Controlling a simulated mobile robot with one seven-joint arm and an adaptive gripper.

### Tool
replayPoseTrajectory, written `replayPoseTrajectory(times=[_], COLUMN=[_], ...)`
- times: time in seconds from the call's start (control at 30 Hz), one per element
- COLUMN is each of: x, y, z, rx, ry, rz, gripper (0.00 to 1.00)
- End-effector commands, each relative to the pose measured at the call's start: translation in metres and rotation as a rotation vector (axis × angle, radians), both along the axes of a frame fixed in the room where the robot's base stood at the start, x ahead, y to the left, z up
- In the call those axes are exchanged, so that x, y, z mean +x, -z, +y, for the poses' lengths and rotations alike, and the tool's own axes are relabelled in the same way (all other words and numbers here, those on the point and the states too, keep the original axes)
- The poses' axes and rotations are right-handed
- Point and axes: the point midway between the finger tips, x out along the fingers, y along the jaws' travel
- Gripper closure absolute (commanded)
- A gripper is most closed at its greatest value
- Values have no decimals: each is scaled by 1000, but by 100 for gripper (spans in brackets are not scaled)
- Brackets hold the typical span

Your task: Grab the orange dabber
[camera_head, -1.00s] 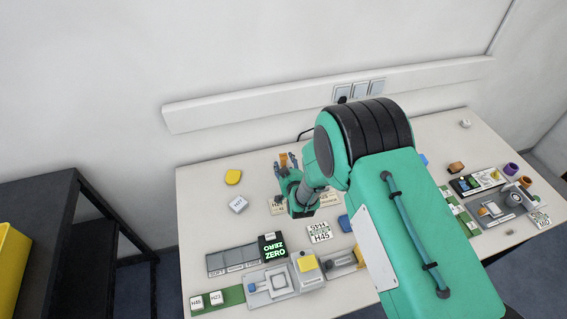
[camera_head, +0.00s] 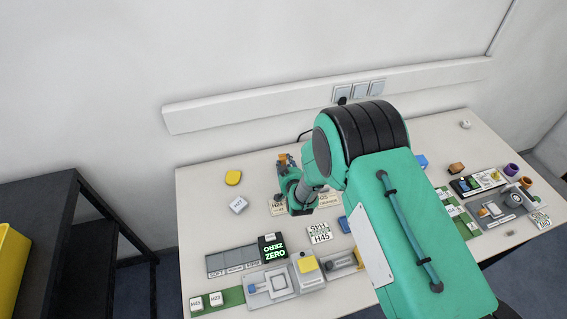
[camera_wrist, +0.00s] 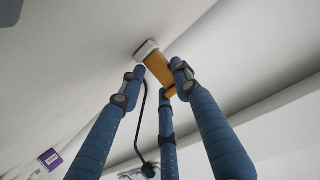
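The orange dabber (camera_wrist: 158,66) has an orange body and a pale, blocky end. In the wrist view it is tilted, with the pale end up and to the left. My gripper (camera_wrist: 160,76) has three blue fingers drawn in around the orange body. The right finger overlaps it, the left finger is close against its side, and the third is at its lower end. In the head view the dabber (camera_head: 283,159) shows small between the fingertips of my gripper (camera_head: 286,163), at the back of the table. My fingers partly hide its lower part.
A yellow piece (camera_head: 233,177) and a white labelled block (camera_head: 238,205) are left of my gripper. The back left of the table (camera_head: 200,185) is clear.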

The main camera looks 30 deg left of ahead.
Motion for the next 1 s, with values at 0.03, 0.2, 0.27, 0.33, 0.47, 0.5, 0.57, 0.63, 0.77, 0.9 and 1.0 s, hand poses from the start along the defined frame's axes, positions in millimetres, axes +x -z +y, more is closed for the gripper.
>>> replayPoseTrajectory(times=[0.03,0.2,0.27,0.33,0.47,0.5,0.57,0.63,0.77,0.9,1.0], x=[0,0,0,0,0,0,0,0,1,-15,-31], y=[0,0,0,-1,-5,-7,-12,-18,-35,-38,-40], z=[0,0,0,0,0,0,0,0,1,-13,-26], rx=[0,0,0,0,1,1,1,1,2,-1,-1], ry=[0,0,0,0,0,0,0,0,0,0,0], rz=[0,0,0,0,-1,-2,-2,-2,-2,1,1], gripper=[88,88,88,88,88,88,88,88,88,88,88])
